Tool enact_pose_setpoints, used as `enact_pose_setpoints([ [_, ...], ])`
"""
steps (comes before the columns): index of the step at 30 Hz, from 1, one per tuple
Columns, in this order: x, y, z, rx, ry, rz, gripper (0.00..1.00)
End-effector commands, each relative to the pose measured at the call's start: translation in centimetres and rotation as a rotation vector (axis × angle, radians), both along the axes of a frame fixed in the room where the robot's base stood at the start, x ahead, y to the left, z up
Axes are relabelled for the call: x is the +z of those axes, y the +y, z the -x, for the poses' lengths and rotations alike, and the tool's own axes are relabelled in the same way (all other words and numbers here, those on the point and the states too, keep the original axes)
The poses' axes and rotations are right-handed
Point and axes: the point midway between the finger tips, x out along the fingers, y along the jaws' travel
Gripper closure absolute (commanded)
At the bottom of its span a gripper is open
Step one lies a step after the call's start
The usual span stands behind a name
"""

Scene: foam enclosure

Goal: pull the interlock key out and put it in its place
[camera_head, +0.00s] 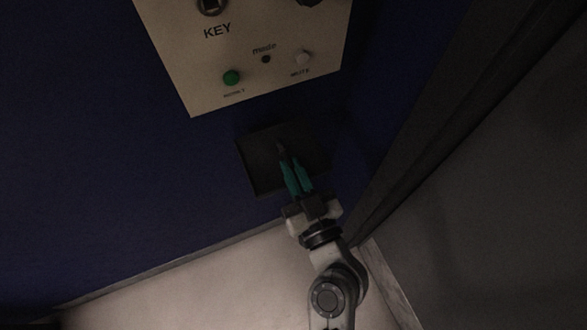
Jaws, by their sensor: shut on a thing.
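My gripper (285,160) has teal fingers and reaches up from the bottom right over a dark tray (257,172) on the blue wall. Its fingertips are shut on a small dark thing (281,147), which looks like the interlock key. It is too dim to tell whether the key touches the tray. The key switch (211,5), above the KEY label on the beige panel (180,60), is at the top edge of the view and partly cut off. No key is seen standing out of it.
The panel also carries a green button (232,77), a white button (302,58), a small mode hole (266,59) and a dark knob (308,1). A dark frame post (440,110) runs along the right. The blue wall (90,150) is clear at left.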

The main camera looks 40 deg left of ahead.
Motion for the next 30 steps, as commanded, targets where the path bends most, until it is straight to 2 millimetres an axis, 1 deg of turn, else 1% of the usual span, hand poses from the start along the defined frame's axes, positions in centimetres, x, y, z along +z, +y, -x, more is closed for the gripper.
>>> enact_pose_setpoints([
  [4, 0.1, 0.0, 0.0, 0.000, 0.000, 0.000, 1.00],
  [5, 0.1, 0.0, 0.0, 0.000, 0.000, 0.000, 0.89],
  [12, 0.0, 0.0, 0.0, 0.000, 0.000, 0.000, 0.66],
  [14, 0.0, 0.0, 0.0, 0.000, 0.000, 0.000, 0.61],
  [23, -0.1, -0.3, 0.1, 0.000, 0.000, 0.000, 0.61],
  [26, -0.5, -1.2, 0.5, -0.001, 0.002, 0.000, 0.61],
  [30, -0.9, -3.6, 1.5, -0.003, 0.002, 0.000, 0.61],
])
